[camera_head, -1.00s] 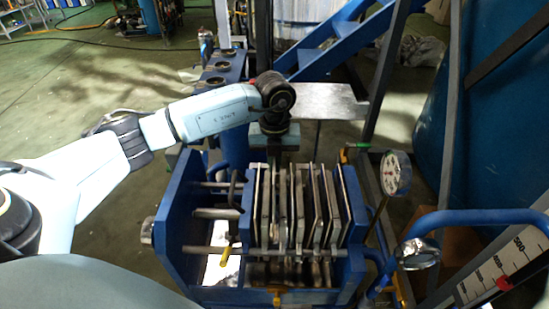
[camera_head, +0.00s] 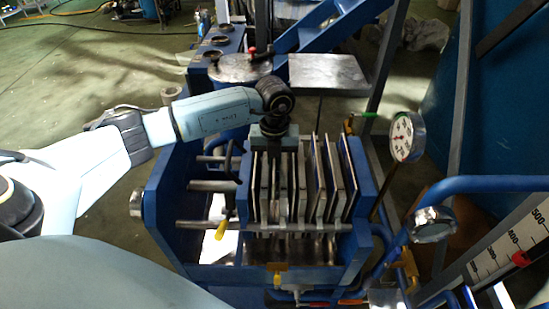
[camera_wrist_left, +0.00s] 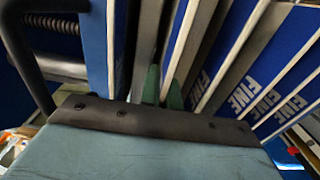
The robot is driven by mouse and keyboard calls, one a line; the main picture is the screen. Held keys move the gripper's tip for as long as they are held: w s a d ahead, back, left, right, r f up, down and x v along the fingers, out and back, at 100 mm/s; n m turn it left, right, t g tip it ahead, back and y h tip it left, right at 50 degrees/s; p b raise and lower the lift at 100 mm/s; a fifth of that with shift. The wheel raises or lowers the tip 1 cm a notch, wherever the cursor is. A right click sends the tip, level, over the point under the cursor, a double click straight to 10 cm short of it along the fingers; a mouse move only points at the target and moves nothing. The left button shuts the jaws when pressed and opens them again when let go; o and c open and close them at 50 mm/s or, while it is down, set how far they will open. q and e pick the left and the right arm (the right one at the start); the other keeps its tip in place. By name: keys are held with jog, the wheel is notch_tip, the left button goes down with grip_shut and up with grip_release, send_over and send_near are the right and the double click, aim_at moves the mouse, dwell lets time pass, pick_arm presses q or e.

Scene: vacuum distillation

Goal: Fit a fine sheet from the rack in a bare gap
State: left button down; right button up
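A blue press-like rack (camera_head: 163,195) holds a row of upright thin plates (camera_head: 330,180) with pale edges. In the left wrist view, several blue sheets at the right carry the word FINE (camera_wrist_left: 243,92). Narrow gaps separate some plates; I cannot tell which one is the bare gap. My left gripper (camera_head: 273,150) is over the left part of the row, pointing down. Its green fingertips (camera_wrist_left: 163,88) reach in among the plate tops, a little apart. My right gripper is not in view.
A pressure gauge (camera_head: 403,137) stands right of the rack, with a blue pipe rail (camera_head: 480,187) and a numbered scale (camera_head: 515,250) beyond. A flat metal plate (camera_head: 328,75) and a round metal disc (camera_head: 240,68) lie behind. Green floor at the left is open.

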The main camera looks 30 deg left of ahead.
pick_arm(q)
jog(key=shift+f, duration=0.3)
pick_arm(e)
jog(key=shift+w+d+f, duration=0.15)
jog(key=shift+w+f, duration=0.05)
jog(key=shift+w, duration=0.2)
